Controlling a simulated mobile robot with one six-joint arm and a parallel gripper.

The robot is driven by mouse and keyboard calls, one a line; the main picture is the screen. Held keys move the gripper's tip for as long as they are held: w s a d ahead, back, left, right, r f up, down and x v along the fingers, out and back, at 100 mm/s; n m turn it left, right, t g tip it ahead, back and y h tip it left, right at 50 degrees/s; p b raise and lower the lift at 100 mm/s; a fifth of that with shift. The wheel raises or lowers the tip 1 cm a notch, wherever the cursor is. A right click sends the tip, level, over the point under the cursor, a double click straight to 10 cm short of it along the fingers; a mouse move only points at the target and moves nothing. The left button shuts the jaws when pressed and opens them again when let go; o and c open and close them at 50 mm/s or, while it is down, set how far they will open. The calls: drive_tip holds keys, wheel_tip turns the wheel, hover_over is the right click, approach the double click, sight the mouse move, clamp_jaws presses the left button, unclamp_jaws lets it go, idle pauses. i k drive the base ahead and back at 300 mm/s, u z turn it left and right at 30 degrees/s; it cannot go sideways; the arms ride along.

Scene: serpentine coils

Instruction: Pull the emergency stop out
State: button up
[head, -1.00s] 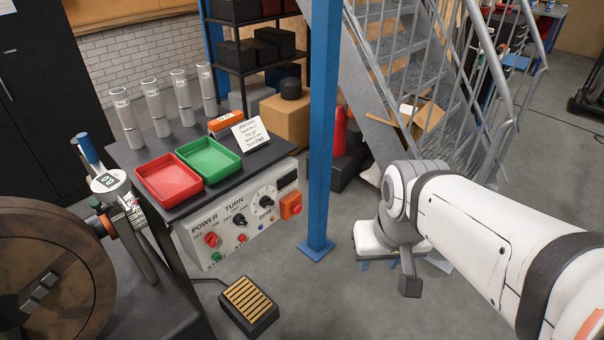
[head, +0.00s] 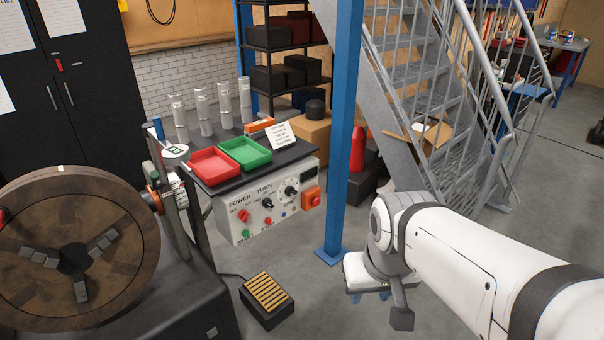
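The emergency stop (head: 311,197) is a small orange box with a red button on its front. It sits at the right end of the grey control panel (head: 240,222), in plain view. Whether its button is pressed in or out is too small to tell. Nothing of mine touches the emergency stop.
A blue post (head: 345,130) stands just right of the panel, between it and my arm. A foot pedal (head: 268,300) lies on the floor in front. A large round chuck (head: 75,250) fills the lower left. Stairs rise behind.

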sight(316, 201)
drive_tip(key=z, duration=0.05)
drive_tip(key=i, duration=1)
drive_tip(key=u, duration=0.05)
